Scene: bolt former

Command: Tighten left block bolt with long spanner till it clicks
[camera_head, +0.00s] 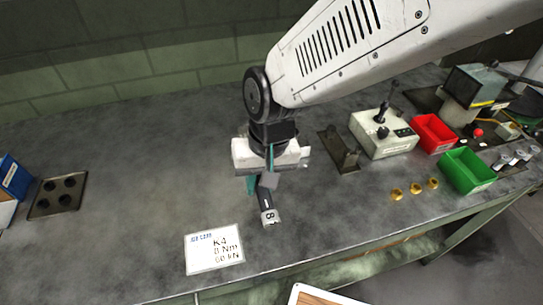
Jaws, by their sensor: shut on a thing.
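My gripper (260,184) hangs over the middle of the grey bench, pointing down, with teal fingers. It is shut on a dark tool with a pale end marked "8" (270,216), which looks like a spanner. The tool slants down and forward from the fingers; its other end is hidden by the gripper. I cannot tell whether the tool touches the bench. A job card (214,249) reading K4, 8 Nm, 60 kN lies front left of the tool. I cannot make out the left block bolt for certain.
A brown bracket (326,136) and a control box with a joystick (369,142) stand right of my gripper. Further right are a red bin (431,136), a green bin (467,171) and brass pieces (415,188). A plate with holes (42,208) lies far left. The bench between is clear.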

